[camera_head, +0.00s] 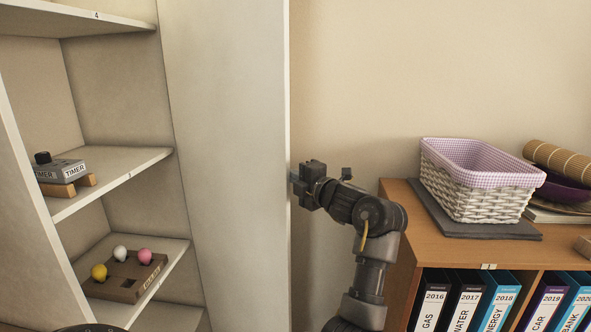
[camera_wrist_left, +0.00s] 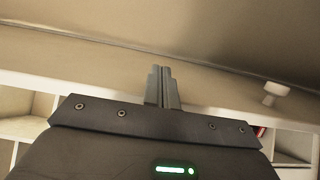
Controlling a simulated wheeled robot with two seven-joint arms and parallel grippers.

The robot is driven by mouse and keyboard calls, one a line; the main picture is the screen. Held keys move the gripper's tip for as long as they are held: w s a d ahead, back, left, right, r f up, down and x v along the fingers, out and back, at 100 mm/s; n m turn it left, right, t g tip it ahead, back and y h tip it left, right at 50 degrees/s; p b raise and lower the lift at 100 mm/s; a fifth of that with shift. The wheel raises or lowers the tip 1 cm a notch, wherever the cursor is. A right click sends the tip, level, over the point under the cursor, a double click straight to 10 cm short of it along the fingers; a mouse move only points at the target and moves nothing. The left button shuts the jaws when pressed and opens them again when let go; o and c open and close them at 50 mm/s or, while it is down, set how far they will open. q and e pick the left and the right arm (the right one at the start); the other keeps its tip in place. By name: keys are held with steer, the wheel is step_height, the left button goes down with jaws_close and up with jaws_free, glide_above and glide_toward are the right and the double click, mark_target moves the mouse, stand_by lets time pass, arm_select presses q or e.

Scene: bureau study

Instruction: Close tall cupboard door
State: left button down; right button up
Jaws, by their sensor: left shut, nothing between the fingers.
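The tall cupboard (camera_head: 105,175) stands at the left in the head view, with its shelves exposed. Its pale door (camera_head: 228,170) stands open, its free edge upright near the middle of the picture. My left gripper (camera_head: 296,184) is at the outer right side of that edge, pointing left. I cannot tell whether its tips touch the door. In the left wrist view the fingers (camera_wrist_left: 162,84) are together with nothing between them. A white knob (camera_wrist_left: 275,91) shows to their right. My right gripper is not in view.
A low wooden bookcase (camera_head: 398,225) with binders stands right of my arm. A wicker basket (camera_head: 478,197) is on top of it. Cupboard shelves hold a timer box (camera_head: 60,171) and a board with coloured balls (camera_head: 124,281). Bare wall lies behind the gripper.

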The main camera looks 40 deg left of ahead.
mark_target(277, 184)
arm_select(q)
steer(key=shift+s+d, duration=0.1)
steer(key=shift+s, duration=0.4)
steer(key=shift+s+d+p, duration=0.15)
steer(key=shift+s+p, duration=0.15)
steer(key=shift+s, duration=0.95)
steer(key=shift+s+d+p, duration=0.15)
steer(key=shift+s+p, duration=0.1)
steer(key=shift+s, duration=0.95)
